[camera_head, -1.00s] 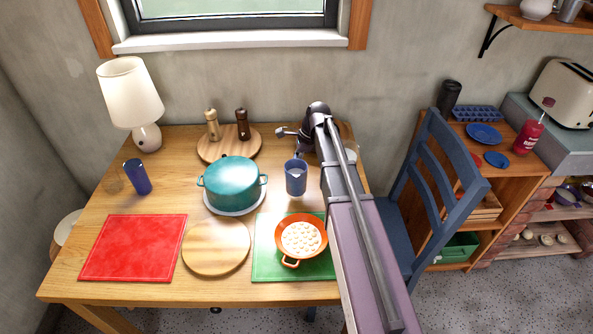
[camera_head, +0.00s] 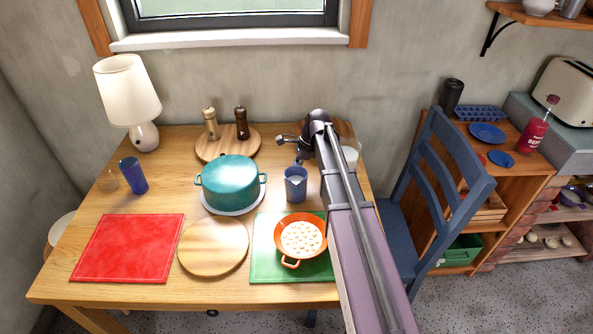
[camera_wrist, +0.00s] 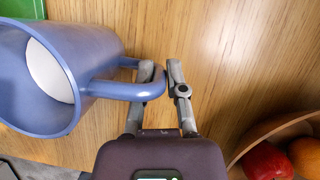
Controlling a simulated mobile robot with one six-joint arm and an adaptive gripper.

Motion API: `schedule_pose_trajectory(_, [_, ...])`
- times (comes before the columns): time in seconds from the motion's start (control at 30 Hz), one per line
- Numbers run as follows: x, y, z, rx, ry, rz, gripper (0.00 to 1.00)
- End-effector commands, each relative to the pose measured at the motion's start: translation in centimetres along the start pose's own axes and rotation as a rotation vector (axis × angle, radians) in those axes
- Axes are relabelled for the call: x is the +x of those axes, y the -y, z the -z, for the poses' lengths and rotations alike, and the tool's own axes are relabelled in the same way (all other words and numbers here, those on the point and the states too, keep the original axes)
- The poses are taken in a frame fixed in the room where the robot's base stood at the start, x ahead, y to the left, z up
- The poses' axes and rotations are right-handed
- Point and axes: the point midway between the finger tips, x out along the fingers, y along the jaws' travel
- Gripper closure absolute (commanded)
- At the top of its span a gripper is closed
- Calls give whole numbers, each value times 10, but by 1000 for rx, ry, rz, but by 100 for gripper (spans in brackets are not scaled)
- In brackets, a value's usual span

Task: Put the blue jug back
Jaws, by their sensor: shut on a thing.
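The blue jug (camera_head: 296,187) is on or just above the wooden table, between the teal pot and the orange pan; I cannot tell if its base touches. It has white contents. In the wrist view the jug (camera_wrist: 98,48) fills the left side, its handle pointing right. My gripper (camera_wrist: 160,70) has one finger on each side of the handle and is shut on it.
The teal pot (camera_head: 231,184) stands left of the jug. The orange pan (camera_head: 289,262) sits on a green mat (camera_head: 262,268) in front. A bowl of fruit (camera_wrist: 245,145) is close right of my gripper. A blue chair (camera_head: 425,155) stands right of the table.

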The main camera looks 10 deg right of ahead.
Motion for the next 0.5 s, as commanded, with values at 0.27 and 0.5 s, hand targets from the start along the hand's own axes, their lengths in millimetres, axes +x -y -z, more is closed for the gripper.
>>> schedule_pose_trajectory(0.27, [0, 0, 0, 0, 1, -1, 100])
schedule_pose_trajectory(0.5, [2, 0, 0, 0, 0, 0, 57])
